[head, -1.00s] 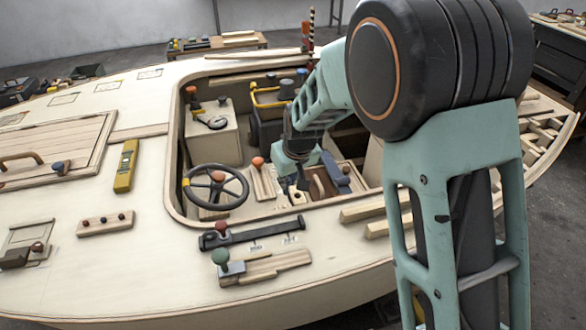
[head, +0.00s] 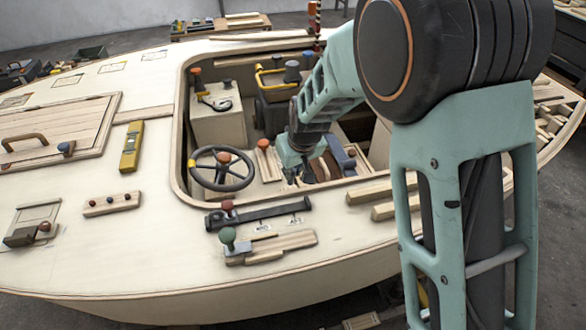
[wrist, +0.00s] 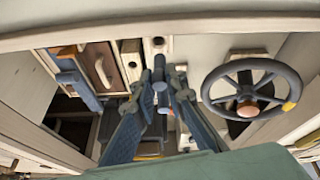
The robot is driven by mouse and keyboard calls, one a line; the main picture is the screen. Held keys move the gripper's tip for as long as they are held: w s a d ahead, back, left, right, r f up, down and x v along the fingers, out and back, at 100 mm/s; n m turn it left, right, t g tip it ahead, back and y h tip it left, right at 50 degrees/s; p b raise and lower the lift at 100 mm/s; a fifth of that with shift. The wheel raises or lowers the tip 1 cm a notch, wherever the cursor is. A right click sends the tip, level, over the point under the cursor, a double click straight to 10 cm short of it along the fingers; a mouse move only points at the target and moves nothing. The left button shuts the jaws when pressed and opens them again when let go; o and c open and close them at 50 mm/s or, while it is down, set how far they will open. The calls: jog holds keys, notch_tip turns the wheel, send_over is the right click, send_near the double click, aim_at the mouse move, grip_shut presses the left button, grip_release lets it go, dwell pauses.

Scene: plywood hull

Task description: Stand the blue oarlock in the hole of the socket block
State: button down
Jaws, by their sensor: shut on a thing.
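My gripper (wrist: 161,82) is shut on the blue oarlock (wrist: 160,88), which shows as a small blue-grey piece between the fingertips in the wrist view. Its lower end is hard to make out.
The steering wheel (wrist: 252,88) is close to the right of my gripper in the wrist view. The cockpit rim (head: 345,185) runs along the near side.

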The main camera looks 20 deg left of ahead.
jog(key=shift+f+b, duration=2.4)
jog(key=shift+f, duration=1.2)
jog(key=c, duration=1.9)
grip_release()
jog(key=v, duration=1.2)
